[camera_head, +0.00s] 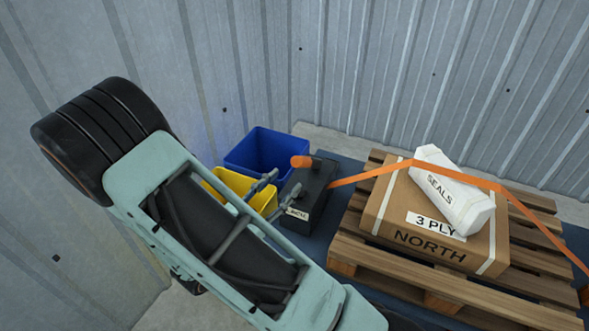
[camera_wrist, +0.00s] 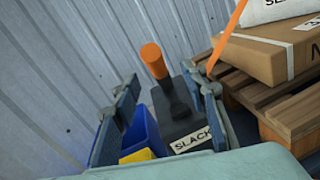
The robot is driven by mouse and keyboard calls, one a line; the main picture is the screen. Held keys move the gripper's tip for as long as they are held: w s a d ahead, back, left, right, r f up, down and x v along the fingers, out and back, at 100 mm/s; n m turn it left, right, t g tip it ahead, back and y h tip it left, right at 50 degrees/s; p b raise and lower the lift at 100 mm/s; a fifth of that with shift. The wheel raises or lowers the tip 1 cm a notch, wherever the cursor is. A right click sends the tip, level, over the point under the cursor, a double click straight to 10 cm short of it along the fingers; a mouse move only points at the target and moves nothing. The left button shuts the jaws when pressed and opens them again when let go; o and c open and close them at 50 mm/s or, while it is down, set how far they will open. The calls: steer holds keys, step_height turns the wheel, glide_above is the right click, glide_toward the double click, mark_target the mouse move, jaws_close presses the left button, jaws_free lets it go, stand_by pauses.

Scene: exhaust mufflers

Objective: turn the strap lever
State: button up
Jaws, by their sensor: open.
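The strap lever has an orange grip (camera_head: 300,161) on a dark stem, standing up from a dark box (camera_head: 316,186). In the wrist view the orange grip (camera_wrist: 154,60) leans slightly left, and the box carries a white label (camera_wrist: 192,141) reading "SLACK". An orange strap (camera_head: 372,173) runs from the box over the carton. My gripper (camera_head: 277,189) is open, its fingers pointing toward the lever. In the wrist view the lever shows between the two fingers (camera_wrist: 163,82), apart from both as far as I can tell. My arm hides part of the box in the head view.
A blue bin (camera_head: 262,150) and a yellow bin (camera_head: 240,186) stand left of the box. To the right, a wooden pallet (camera_head: 440,290) bears a carton (camera_head: 390,215) marked "3 PLY" and "NORTH", with a white "SEALS" package (camera_head: 465,210) on top. Corrugated metal walls (camera_head: 370,70) close the back.

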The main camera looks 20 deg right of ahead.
mark_target(302, 161)
steer(key=shift+n+t, duration=0.3)
steer(key=x, duration=1)
steer(key=shift+w+f, duration=0.2)
steer(key=shift+w, duration=0.2)
jaws_close()
